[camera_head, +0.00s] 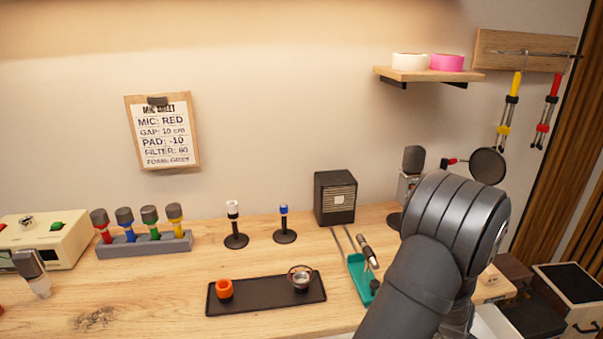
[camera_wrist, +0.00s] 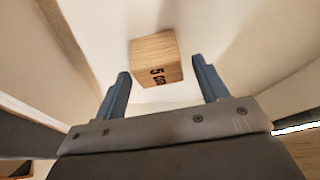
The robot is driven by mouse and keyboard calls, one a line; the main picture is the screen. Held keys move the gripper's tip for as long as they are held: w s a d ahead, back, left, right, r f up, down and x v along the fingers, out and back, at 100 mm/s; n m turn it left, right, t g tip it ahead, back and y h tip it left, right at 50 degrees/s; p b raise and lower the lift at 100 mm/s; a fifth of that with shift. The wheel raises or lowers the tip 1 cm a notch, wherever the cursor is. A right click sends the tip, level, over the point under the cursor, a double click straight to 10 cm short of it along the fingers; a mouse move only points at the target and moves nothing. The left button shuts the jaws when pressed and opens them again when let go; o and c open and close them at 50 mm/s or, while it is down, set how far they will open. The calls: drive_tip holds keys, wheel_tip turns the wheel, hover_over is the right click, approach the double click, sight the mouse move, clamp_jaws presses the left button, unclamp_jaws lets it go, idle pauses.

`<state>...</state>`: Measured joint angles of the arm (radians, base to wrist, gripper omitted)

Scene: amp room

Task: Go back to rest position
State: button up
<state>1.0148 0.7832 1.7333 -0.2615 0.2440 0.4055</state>
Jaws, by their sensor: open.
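My gripper (camera_wrist: 161,67) shows in the wrist view with its two blue-grey fingers spread apart and nothing clamped between them. A wooden block (camera_wrist: 152,50) with black lettering that looks like "5 cm" lies just beyond the fingertips, apart from both fingers. Pale walls surround it, seemingly the inside of a box or drawer. In the head view my dark arm (camera_head: 440,235) bends down at the right and hides my gripper.
A black tray (camera_head: 262,300) with an orange cup, a teal tray (camera_head: 362,285), a black box (camera_head: 335,198) and a microphone (camera_head: 412,160) stand near my arm. A grey rack (camera_head: 140,245) holds several microphones. A shelf (camera_head: 440,75) hangs above. Drawer units (camera_head: 575,285) stand right.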

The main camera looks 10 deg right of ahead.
idle(0.4)
drive_tip(key=shift+f, duration=0.2)
drive_tip(key=a+v, duration=0.1)
drive_tip(key=v, duration=1)
drive_tip(key=x, duration=1.2)
drive_tip(key=shift+d+f, duration=0.25)
drive_tip(key=shift+d, duration=0.05)
wheel_tip(320, 180, up, 19)
drive_tip(key=w+d+r+m+g, duration=0.25)
drive_tip(key=w+r+m, duration=0.2)
drive_tip(key=r, duration=0.25)
drive_tip(key=w+f, duration=0.3)
drive_tip(key=w, duration=0.2)
drive_tip(key=shift+w+a+f+t, duration=0.2)
drive_tip(key=shift+w+a+t, duration=0.1)
drive_tip(key=shift+t, duration=0.15)
idle(0.3)
